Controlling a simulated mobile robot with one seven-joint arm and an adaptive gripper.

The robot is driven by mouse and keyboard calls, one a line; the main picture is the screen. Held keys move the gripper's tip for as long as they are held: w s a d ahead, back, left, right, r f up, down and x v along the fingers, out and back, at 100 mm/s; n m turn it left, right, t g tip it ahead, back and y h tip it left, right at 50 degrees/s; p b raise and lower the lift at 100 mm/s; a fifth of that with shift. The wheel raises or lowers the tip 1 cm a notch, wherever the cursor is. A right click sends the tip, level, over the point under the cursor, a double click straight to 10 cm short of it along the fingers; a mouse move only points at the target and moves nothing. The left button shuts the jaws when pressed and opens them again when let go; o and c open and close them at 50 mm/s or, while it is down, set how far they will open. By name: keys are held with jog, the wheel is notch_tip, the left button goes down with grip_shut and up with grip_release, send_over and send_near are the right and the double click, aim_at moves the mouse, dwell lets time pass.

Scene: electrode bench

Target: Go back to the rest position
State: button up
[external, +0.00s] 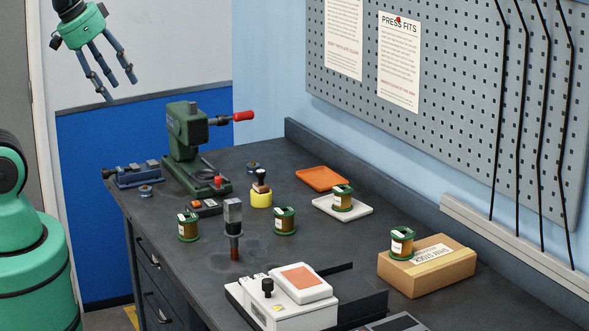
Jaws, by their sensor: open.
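My gripper (109,76) hangs in the air at the upper left of the external view, in front of the white and blue wall. Its dark blue fingers are spread open with nothing between them. It is above and to the left of the dark bench (330,238), apart from everything on it. A green part of my arm stands at the left edge. The links joining it to the gripper are out of the picture.
On the bench stand a green press (187,145) with a red handle, a blue vise (138,175), several copper-coloured spools (285,222), an orange tray (322,178), a white tray (356,211), a cardboard box (427,268) and a white device (262,303). A pegboard (450,90) rises behind.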

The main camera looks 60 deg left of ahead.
jog(key=shift+f+b, duration=2.1)
jog(key=shift+f, duration=0.65)
